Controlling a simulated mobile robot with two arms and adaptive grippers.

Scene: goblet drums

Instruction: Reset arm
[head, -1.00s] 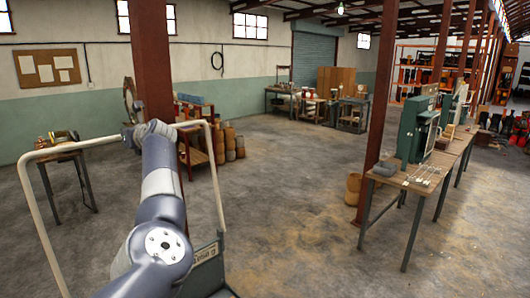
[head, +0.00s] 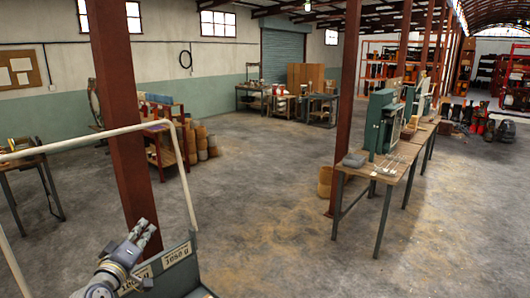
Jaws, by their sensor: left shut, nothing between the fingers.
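My left gripper (head: 146,232) shows at the lower left of the head view, with its fingers together and nothing held. It points up and away from me, and its arm comes in from the bottom edge. In the picture it lies just over a grey labelled panel (head: 176,255) of a cart with a cream tube frame (head: 187,195). I cannot tell whether it touches the panel. My right gripper is not in view.
A rusty column (head: 122,130) stands beyond the cart. A wooden workbench (head: 398,160) with green machines (head: 382,125) is on the right, beside another column (head: 345,100). Brown drum shells (head: 200,140) stand at mid-left. The concrete floor (head: 270,190) between is clear.

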